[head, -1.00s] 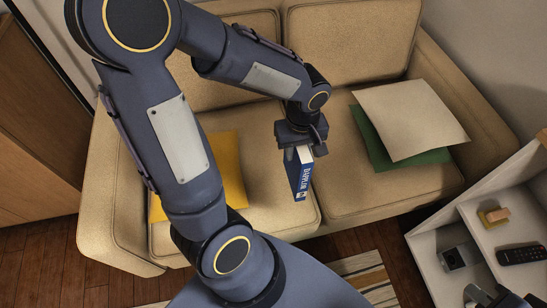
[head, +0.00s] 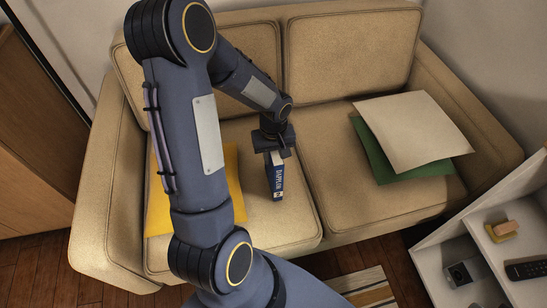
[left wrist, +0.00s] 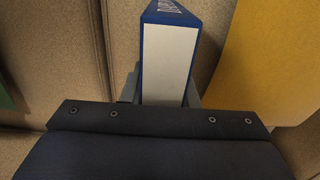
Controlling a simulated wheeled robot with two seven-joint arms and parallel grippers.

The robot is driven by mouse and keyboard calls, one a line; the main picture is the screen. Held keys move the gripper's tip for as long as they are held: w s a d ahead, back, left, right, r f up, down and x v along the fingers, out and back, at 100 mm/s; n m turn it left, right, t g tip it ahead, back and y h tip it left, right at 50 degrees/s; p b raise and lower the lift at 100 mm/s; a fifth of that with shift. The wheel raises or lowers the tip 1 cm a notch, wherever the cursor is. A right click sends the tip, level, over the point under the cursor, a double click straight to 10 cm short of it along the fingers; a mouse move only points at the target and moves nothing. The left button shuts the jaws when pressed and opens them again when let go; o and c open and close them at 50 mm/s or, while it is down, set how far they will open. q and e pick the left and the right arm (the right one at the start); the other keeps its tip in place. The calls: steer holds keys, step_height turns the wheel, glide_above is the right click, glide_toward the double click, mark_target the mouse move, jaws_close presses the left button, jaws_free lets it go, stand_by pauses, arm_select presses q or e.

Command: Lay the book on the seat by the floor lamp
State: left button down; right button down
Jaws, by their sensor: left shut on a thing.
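A blue book (head: 275,181) with white lettering on its spine hangs upright from my left gripper (head: 276,150), over the left seat cushion (head: 262,222) of the beige sofa. In the left wrist view the book's pale page edges (left wrist: 168,65) and blue cover stand between the fingers of the left gripper (left wrist: 165,92), which is shut on it. I cannot tell whether the book's lower end touches the cushion. No floor lamp shows in these views. My right gripper is not in view.
A yellow cushion (head: 160,205) lies on the left seat, partly behind my arm. Cream (head: 412,130) and green (head: 385,170) cushions lie on the right seat. A white shelf unit (head: 450,235) with a remote (head: 527,269) stands at the lower right.

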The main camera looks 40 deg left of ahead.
arm_select(q)
steer(key=shift+f, duration=0.3)
steer(key=shift+f, duration=0.25)
steer(key=c, duration=1.1)
jaws_free()
steer(key=shift+r, duration=0.1)
